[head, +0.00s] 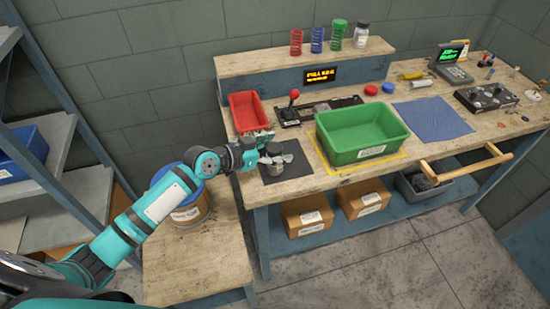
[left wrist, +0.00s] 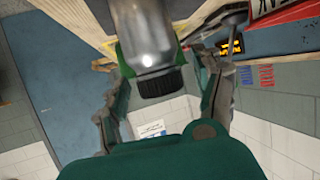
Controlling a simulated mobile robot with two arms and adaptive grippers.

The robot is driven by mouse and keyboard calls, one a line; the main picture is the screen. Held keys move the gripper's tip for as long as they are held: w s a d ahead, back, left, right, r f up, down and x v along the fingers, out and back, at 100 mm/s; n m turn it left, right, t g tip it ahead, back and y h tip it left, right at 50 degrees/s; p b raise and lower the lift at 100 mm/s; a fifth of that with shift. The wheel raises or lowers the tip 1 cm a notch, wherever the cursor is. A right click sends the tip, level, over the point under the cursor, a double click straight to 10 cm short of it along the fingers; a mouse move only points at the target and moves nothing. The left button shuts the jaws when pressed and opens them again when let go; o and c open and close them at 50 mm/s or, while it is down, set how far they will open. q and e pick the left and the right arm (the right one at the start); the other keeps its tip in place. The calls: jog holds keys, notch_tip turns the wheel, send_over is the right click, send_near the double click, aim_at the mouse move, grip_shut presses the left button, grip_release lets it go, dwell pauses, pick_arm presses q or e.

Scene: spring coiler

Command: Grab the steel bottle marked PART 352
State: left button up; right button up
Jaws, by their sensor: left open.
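A steel bottle with a black cap fills the upper middle of the left wrist view (left wrist: 148,38). No PART 352 marking can be read on it. In the head view a small steel shape (head: 274,158) shows at my gripper, partly hidden by the fingers, over a dark mat (head: 288,173) at the workbench's left end. My left gripper (head: 268,150) is open, with its fingers (left wrist: 160,98) apart on either side of the bottle's cap end. Whether a finger touches the bottle cannot be told. My right gripper is not in view.
A red bin (head: 246,112) stands just behind my gripper and a green bin (head: 361,139) to its right. A red-knobbed lever (head: 291,108) stands between them. A drum with a blue lid (head: 182,208) is below my arm. A blue mat (head: 432,119) lies farther right.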

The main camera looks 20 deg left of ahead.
pick_arm(q)
grip_shut()
dwell(0.5)
